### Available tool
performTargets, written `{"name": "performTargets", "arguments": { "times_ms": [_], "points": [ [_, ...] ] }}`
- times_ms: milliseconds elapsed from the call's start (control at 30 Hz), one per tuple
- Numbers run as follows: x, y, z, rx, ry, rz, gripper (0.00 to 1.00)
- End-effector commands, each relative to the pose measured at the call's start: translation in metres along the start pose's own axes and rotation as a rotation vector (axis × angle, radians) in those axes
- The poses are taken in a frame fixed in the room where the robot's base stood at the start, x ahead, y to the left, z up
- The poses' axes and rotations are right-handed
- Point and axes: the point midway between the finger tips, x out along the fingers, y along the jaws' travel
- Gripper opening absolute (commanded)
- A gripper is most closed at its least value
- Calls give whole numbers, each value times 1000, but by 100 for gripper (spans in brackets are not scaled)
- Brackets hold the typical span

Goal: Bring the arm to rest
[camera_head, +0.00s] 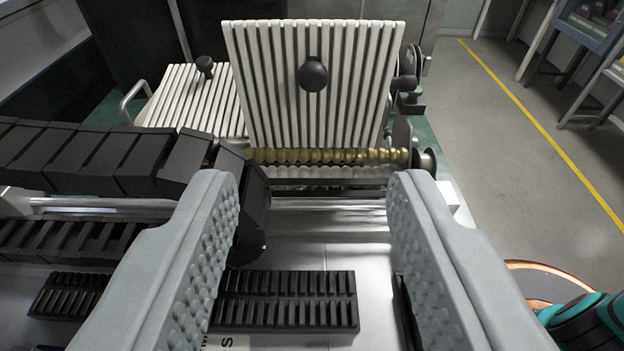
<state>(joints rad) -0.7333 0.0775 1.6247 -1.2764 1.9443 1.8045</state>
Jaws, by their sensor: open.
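My gripper (315,230) fills the lower part of the view. Its two grey, studded fingers stand wide apart and nothing is held between them. The fingers point away from the camera, over a metal surface with a black ribbed block (285,300) that shows in the gap. The left finger partly covers this block. Beyond the fingertips is a machine with an upright white slatted panel (310,80) that has a round black knob (313,74). I cannot tell how far the fingertips are from the machine.
A black segmented chain (110,160) runs in from the left, close by the left finger. A brass-coloured threaded rod (325,156) lies below the panel. A second slatted panel (195,97) lies tilted at left. Open grey floor with a yellow line (545,120) is at right, with a blue table (590,35) behind.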

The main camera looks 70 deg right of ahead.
Motion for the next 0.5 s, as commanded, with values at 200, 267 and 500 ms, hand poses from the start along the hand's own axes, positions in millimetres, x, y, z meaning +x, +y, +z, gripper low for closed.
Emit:
{"name": "performTargets", "arguments": {
  "times_ms": [200, 267, 500],
  "points": [
    [20, 7, -2, -51, -49, -23, 43],
    [34, 12, -1, -95, -90, -47, 43],
    [97, 46, 8, -298, -292, -217, 43]
  ]
}}
